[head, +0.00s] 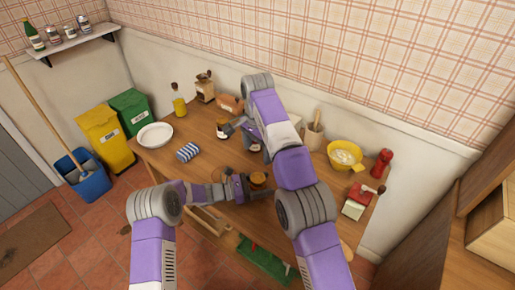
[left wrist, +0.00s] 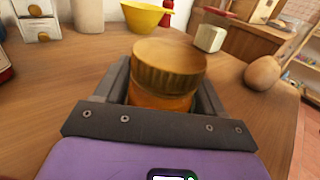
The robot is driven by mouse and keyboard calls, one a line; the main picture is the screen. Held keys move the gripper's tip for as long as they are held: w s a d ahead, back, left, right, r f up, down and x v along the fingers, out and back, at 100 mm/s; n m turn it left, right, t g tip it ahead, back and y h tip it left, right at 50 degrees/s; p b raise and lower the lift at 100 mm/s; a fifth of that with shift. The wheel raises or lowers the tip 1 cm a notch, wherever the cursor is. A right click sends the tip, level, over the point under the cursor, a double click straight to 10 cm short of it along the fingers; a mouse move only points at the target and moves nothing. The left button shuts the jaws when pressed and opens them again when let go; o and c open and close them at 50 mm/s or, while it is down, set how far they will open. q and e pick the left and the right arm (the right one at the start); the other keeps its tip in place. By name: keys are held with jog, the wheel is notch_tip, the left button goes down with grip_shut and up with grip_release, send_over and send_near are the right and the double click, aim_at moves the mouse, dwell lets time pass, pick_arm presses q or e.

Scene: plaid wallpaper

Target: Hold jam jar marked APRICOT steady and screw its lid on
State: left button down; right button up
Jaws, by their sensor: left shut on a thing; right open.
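A jar of orange jam (left wrist: 160,100) with a gold lid (left wrist: 168,62) stands between the fingers of my left gripper (left wrist: 163,92). The lid sits on top of the jar; I cannot tell how tightly. No label is readable on it. In the head view the jar's gold lid (head: 258,178) shows near the table's front edge, with my left gripper (head: 247,187) shut on the jar from the left. My right gripper (head: 230,129) is open, farther back over the table, beside a dark jar (head: 222,134) and apart from the held jar.
Another jar (head: 252,147) is partly hidden by my right arm. The table's left front is clear.

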pick_arm(q)
grip_release()
jog(key=p+v, duration=0.1)
jog(key=v, duration=0.6)
jog(key=shift+a, duration=0.25)
dwell(0.5)
